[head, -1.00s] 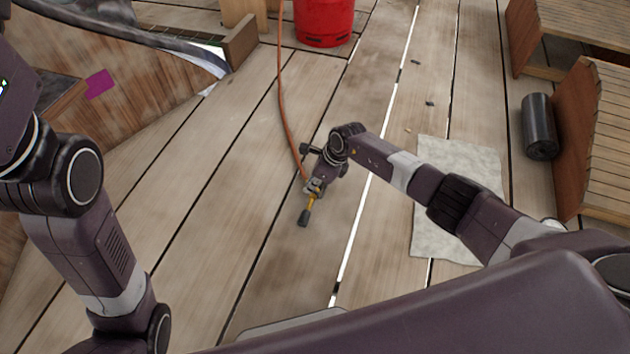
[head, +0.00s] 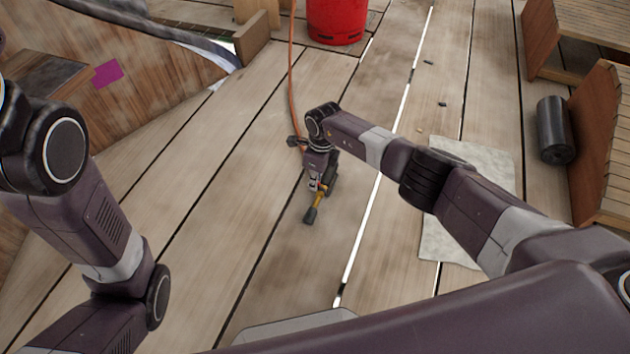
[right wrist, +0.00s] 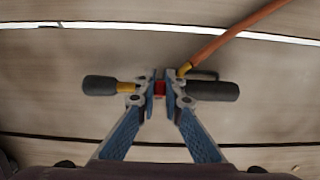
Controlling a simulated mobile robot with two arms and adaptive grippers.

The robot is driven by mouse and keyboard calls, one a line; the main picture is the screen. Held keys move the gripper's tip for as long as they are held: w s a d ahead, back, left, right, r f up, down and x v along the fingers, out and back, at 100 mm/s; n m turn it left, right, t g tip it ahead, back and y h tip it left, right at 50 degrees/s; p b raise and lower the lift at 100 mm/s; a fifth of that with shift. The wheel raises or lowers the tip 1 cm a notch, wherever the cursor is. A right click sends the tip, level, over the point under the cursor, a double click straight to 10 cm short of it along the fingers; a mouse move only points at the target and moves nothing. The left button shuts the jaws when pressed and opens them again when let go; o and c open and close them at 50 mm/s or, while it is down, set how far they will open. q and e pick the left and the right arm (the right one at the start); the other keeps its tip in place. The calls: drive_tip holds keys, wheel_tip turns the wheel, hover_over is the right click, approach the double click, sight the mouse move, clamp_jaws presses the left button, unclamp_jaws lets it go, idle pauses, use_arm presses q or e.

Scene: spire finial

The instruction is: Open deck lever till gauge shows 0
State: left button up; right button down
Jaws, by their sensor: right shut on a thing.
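My right gripper (head: 316,185) is low over the deck planks, shut on the middle of a torch-like tool (head: 312,213) with a brass-yellow neck and a dark end. In the right wrist view the gripper (right wrist: 160,88) pinches a small red part (right wrist: 159,89). The tool's dark end (right wrist: 99,85) sticks out to the left and a black cylindrical grip (right wrist: 214,91) to the right. An orange hose (right wrist: 235,30) runs from beside the fingers. I cannot tell whether the red part is the lever. No gauge is readable. My left arm shows, but its gripper is out of frame.
The hose (head: 292,80) runs along the deck toward a red cylinder (head: 336,20) at the back. A grey sheet (head: 490,165), a black roll (head: 555,130) and wooden slatted pieces (head: 605,140) are at right. A sloped wooden structure (head: 150,90) stands at left.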

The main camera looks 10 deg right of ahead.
drive_tip(key=c, duration=2)
unclamp_jaws()
drive_tip(key=shift+a, duration=0.1)
drive_tip(key=shift+c, duration=0.2)
drive_tip(key=shift+r, duration=0.1)
drive_tip(key=shift+r, duration=0.2)
wheel_tip(320, 180, up, 11)
drive_tip(key=d, duration=0.1)
drive_tip(key=shift+s+r, duration=0.15)
drive_tip(key=shift+s, duration=0.2)
